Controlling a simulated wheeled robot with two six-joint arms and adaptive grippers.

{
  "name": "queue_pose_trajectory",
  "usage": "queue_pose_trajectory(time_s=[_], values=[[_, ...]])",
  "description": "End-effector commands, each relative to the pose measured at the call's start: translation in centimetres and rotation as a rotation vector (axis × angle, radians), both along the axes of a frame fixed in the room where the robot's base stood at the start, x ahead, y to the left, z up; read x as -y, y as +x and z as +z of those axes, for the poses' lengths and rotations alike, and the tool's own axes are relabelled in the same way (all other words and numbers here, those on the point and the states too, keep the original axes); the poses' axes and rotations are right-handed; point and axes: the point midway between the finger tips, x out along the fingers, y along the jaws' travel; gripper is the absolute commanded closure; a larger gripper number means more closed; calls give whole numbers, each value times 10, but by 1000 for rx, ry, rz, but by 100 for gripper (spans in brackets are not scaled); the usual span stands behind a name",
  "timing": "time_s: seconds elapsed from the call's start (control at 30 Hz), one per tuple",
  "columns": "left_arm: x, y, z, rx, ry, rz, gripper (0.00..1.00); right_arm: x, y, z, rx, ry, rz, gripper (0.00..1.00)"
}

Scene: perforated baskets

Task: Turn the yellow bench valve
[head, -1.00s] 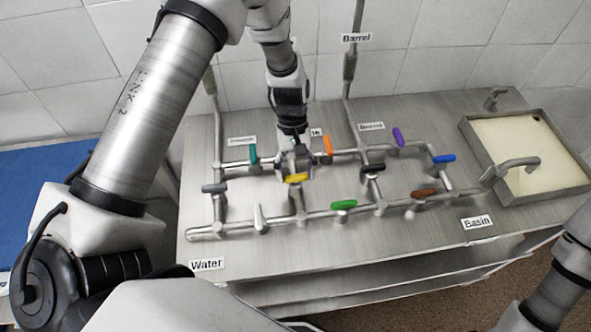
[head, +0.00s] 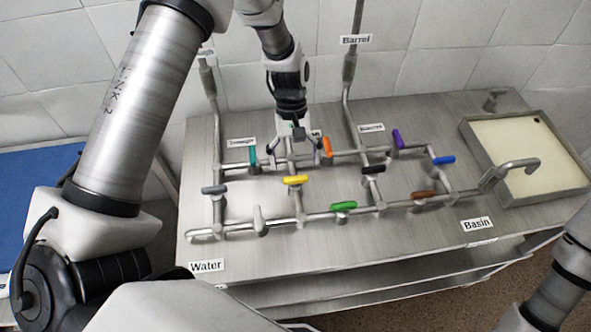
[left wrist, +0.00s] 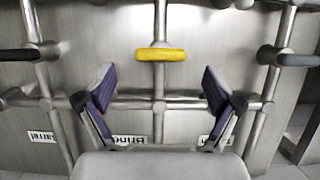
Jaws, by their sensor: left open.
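The yellow valve handle (head: 295,180) lies crosswise on a short vertical pipe of the bench pipework in the head view. In the left wrist view the yellow handle (left wrist: 161,55) is level and lies beyond the open fingertips, centred between them. My left gripper (head: 294,158) is behind the handle in the head view, apart from it, over the rear pipe. In the left wrist view my left gripper (left wrist: 160,88) has its two purple-padded fingers spread wide with nothing between them. The right gripper is out of view.
Close by are the teal handle (head: 252,156), orange handle (head: 326,147), grey handle (head: 215,189), white handle (head: 259,219), green handle (head: 344,206) and black handle (head: 373,169). The basin (head: 467,130) stands at the right. The bench front strip is clear.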

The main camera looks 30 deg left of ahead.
Motion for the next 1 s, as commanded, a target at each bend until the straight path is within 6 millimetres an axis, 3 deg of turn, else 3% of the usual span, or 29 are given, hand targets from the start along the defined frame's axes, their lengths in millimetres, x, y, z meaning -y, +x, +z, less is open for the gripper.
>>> queue_pose_trajectory(time_s=[0.2,0.33,1.0], values=[[-13,18,52,3,0,1,8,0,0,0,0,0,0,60],[-17,24,69,1,1,0,8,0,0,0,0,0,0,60],[-18,25,74,-2,1,0,8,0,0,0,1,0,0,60]])
